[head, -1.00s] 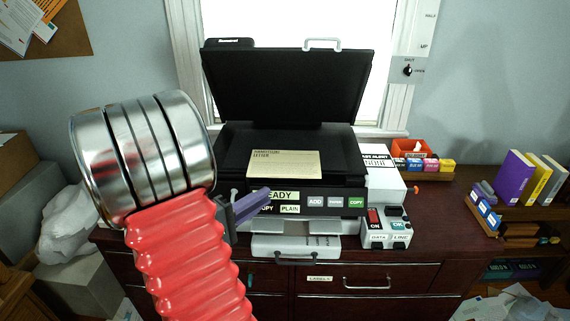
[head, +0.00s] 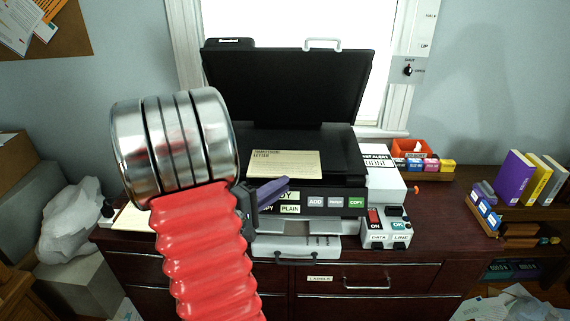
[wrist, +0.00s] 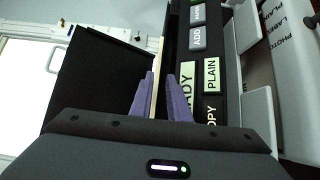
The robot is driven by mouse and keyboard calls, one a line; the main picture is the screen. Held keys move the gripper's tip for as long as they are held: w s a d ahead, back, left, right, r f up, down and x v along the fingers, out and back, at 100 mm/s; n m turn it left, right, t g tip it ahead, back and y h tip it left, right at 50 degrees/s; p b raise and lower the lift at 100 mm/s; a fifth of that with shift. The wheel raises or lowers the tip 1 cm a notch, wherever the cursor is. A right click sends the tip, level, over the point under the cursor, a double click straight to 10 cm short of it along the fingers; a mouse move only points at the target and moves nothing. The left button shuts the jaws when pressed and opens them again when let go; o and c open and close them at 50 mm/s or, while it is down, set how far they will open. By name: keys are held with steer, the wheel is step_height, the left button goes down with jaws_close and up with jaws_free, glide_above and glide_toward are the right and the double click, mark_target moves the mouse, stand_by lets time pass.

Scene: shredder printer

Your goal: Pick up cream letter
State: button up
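The cream letter (head: 285,164) lies flat on the open black printer's (head: 345,180) scanner bed, its near edge at the front rim. In the wrist view it shows as a thin pale strip (wrist: 156,84) seen almost edge-on, beyond and between the finger lines. My gripper (head: 281,186) is at the printer's front, just below and in front of the letter's near edge in the head view. Its two purple fingers (wrist: 167,88) are apart with a gap between them. I cannot tell whether either finger touches the letter.
The printer lid (head: 290,85) stands raised behind the bed. Control buttons (head: 316,202) line the front panel under my fingers. A white device (head: 385,190) with switches stands at right. A pale sheet (head: 134,219) lies on the dresser (head: 425,215), left, partly hidden by my arm.

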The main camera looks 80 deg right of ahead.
mark_target(292, 187)
steer(key=shift+x, duration=2.6)
steer(key=shift+r, duration=0.15)
steer(key=shift+c, duration=0.6)
jaws_close()
